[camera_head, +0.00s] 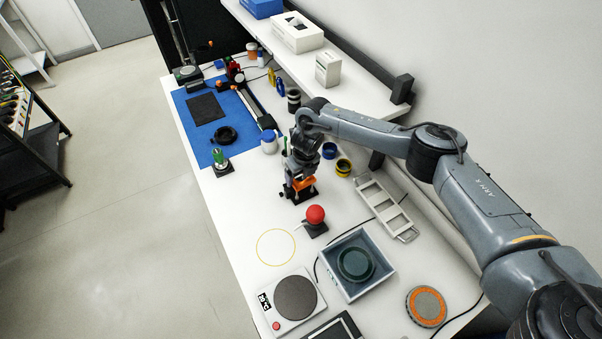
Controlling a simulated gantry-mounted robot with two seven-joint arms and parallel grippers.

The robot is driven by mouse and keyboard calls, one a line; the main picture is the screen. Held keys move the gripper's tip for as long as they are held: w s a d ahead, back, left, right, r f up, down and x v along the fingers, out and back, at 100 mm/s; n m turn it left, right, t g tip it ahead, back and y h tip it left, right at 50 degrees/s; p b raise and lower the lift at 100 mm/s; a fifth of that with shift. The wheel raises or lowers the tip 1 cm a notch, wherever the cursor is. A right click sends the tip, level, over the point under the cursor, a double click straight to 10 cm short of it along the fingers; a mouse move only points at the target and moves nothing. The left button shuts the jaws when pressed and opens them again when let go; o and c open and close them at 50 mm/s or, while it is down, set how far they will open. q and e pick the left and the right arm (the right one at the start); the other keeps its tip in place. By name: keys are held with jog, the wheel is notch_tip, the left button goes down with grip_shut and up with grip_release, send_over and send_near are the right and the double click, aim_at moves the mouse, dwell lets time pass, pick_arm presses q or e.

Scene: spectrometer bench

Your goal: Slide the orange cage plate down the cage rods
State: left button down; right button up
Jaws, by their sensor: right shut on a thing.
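The orange cage plate (304,184) shows just below my right gripper (300,174), low over a small black base (299,196) on the white bench. My right gripper points down and is shut on the orange plate. The cage rods are mostly hidden behind the gripper and the plate, so I cannot tell how far above the base the plate sits. My left gripper is not in the picture.
A red ball on a black base (315,215) stands close in front. A grey tray (358,264), a hotplate (295,298) and a white rack (387,208) lie nearby. A yellow circle marks clear bench.

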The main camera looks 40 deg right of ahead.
jog(key=shift+f+b, duration=0.35)
jog(key=shift+f, duration=0.05)
jog(key=shift+r, duration=0.15)
jog(key=shift+r+p, duration=0.3)
jog(key=shift+p, duration=0.1)
jog(key=shift+w, duration=0.1)
dwell(0.9)
jog(key=shift+f+b, duration=0.35)
jog(key=shift+f, duration=0.15)
jog(key=shift+r, duration=0.2)
